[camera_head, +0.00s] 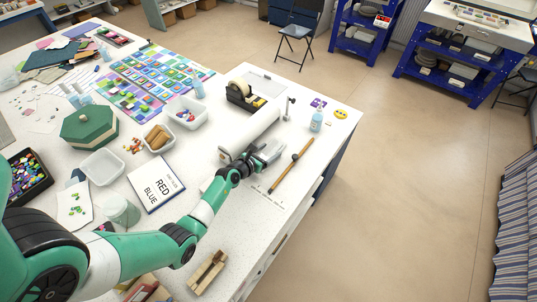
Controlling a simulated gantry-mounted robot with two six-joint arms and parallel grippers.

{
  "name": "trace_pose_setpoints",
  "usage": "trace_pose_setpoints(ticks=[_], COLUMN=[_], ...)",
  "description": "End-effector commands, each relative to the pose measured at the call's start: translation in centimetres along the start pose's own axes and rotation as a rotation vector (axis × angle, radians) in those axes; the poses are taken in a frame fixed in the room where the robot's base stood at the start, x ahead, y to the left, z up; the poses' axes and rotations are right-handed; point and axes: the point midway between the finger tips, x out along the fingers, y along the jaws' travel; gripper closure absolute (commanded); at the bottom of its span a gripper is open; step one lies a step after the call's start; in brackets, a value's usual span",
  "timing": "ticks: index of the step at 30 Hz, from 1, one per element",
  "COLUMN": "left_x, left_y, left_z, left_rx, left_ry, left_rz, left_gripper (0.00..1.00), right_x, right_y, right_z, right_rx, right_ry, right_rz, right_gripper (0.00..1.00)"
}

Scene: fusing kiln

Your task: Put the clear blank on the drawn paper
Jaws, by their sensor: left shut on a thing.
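My left arm reaches in from the lower left over the white table. My left gripper (268,153) is by the table's right side, close beside a long white block. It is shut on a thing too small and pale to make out. I cannot pick out the clear blank for certain. A pale sheet (265,83) lies flat at the back right, behind the tape dispenser. I cannot tell whether it is the drawn paper. My right gripper is not in view.
A wooden stick (290,166) lies right of my gripper near the table edge. A black tape dispenser (244,97) and a blue bottle (317,121) stand behind it. A RED BLUE card (156,184), white tubs (102,167) and a green box (88,127) fill the left.

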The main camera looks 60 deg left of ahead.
Motion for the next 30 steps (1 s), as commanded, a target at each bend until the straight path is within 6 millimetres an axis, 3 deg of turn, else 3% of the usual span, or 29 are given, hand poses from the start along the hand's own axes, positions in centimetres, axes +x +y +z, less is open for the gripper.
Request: trace_pose_setpoints(ticks=[6, 7, 10, 20, 23, 30], left_x=[0.1, 0.1, 0.0, -0.3, -1.9, -7.8], left_y=[0.0, 0.0, 0.0, 0.0, 0.0, 0.1], left_z=[-0.1, -0.1, -0.1, 0.3, 0.5, 0.5], left_rx=[0.000, 0.000, 0.000, 0.000, -0.001, -0.002], left_ry=[-0.003, 0.000, 0.000, 0.000, 0.000, 0.002], left_rz=[0.001, 0.000, 0.000, 0.001, 0.001, 0.002], left_gripper=[1.00, 0.19, 0.02, 0.00, 0.00, 0.00], right_x=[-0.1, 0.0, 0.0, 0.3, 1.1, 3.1], right_y=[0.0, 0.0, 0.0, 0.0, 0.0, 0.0], right_z=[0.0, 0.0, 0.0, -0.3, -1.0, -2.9], right_rx=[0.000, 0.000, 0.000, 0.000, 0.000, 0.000], right_ry=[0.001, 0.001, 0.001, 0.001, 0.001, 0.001], right_rz=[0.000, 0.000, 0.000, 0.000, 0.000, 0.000], right_gripper=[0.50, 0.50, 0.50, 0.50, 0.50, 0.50])
